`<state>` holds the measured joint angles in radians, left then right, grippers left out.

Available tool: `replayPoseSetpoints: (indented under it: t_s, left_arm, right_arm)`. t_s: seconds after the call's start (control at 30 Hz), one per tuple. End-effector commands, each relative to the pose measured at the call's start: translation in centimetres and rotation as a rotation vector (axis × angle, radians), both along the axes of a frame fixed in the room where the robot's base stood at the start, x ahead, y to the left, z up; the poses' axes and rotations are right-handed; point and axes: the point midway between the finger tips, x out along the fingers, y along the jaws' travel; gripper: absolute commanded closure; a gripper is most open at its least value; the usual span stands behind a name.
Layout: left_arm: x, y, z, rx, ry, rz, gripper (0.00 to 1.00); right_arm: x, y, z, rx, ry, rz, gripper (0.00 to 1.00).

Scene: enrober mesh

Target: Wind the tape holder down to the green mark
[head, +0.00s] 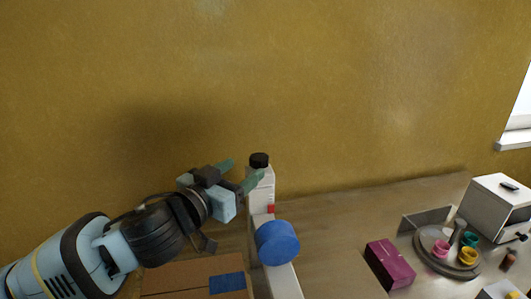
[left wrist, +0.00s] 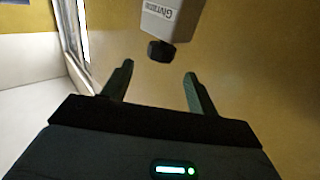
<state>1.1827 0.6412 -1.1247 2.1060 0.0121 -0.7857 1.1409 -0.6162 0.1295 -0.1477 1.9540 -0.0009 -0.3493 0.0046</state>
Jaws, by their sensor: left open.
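A white upright post (head: 262,197) stands in the middle of the head view, with a black knob (head: 260,160) on its top. A red mark (head: 271,209) shows on it, and a blue round part (head: 277,243) sits lower down in front of it. I cannot make out a green mark. My left gripper (head: 243,173) is open and empty beside the post's top. In the left wrist view the knob (left wrist: 160,51) and the lettered white housing (left wrist: 172,17) lie just beyond the fingertips (left wrist: 158,80), roughly centred between them. My right gripper is out of view.
A brown box (head: 180,275) with a blue patch lies below my left arm. To the right are a magenta box (head: 390,264), a round tray (head: 430,236) with several coloured cups, and a white cabinet (head: 485,213). Bare worktop (head: 340,225) lies between; the ochre wall is behind.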

Motion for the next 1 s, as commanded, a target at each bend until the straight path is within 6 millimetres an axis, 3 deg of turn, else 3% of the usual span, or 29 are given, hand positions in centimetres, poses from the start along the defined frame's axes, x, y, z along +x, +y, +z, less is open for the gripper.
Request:
replayPoseSetpoints:
  t_s: [0.27,0.7,1.0]
  left_arm:
    - [1.2,-0.8,0.1,0.001,-0.003,-0.001,0.41]
    - [5.7,-3.8,0.1,0.001,-0.003,0.001,0.41]
    - [6.5,-4.3,0.0,0.001,-0.002,0.0,0.41]
  right_arm:
    - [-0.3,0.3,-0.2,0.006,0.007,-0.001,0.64]
    - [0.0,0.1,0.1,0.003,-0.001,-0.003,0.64]
    - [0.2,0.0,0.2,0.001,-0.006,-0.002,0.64]
